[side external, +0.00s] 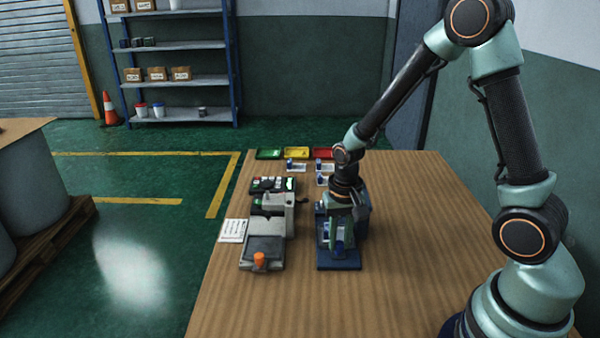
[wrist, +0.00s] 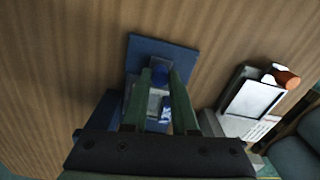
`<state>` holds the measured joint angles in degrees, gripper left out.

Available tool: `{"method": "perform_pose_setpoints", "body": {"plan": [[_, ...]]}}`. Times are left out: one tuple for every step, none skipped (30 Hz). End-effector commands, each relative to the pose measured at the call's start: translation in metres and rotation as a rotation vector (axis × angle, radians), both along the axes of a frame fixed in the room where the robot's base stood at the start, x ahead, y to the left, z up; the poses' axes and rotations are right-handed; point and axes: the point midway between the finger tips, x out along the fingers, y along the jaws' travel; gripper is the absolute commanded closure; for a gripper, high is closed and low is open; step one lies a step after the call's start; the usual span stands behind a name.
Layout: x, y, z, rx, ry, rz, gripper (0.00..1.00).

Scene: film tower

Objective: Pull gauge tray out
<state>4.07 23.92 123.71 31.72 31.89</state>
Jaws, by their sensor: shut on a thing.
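A dark blue tower (side external: 363,218) stands on the table with a flat blue base (side external: 338,265) in front of it; the base also shows in the wrist view (wrist: 180,50). My gripper (side external: 338,245) points down over this base, in front of the tower. Its two green fingers (wrist: 161,75) are shut on a small blue part low over the base, which I take to be the gauge tray (wrist: 160,69). Pale and blue pieces show between the fingers. The fingers hide much of the tray, and I cannot tell how far it sits from the tower.
A grey machine (side external: 274,213) with a dark flat plate (side external: 263,249) and an orange knob (side external: 259,260) stands close on the left. A printed card (side external: 233,231) lies beside it. The table's front and right are clear.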

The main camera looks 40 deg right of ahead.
Motion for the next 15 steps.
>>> {"method": "perform_pose_setpoints", "body": {"plan": [[-0.0014, -0.0009, 0.0004, 0.000, 0.005, -0.003, 1.00], [-0.0014, -0.0009, 0.0004, 0.000, 0.005, -0.003, 1.00], [-0.0014, -0.0009, 0.0005, 0.000, 0.005, -0.003, 1.00], [-0.0014, -0.0009, 0.0005, 0.000, 0.005, -0.003, 1.00], [-0.0014, -0.0009, 0.0005, 0.000, 0.005, -0.003, 1.00], [-0.0015, -0.0009, 0.0005, 0.000, 0.005, -0.003, 1.00], [-0.0016, -0.0010, 0.0005, 0.001, 0.006, -0.003, 1.00], [-0.0016, -0.0010, 0.0005, 0.001, 0.006, -0.003, 1.00], [-0.0016, -0.0010, 0.0005, 0.001, 0.006, -0.003, 1.00], [-0.0016, -0.0010, 0.0005, 0.001, 0.006, -0.003, 1.00], [-0.0016, -0.0010, 0.0005, 0.001, 0.006, -0.003, 1.00], [-0.0017, -0.0010, 0.0005, 0.001, 0.006, -0.003, 1.00], [-0.0021, -0.0006, 0.0005, 0.001, 0.006, -0.003, 1.00], [-0.0030, 0.0005, 0.0006, 0.001, 0.006, -0.003, 1.00], [-0.0053, 0.0032, 0.0006, 0.001, 0.006, -0.002, 1.00]]}}
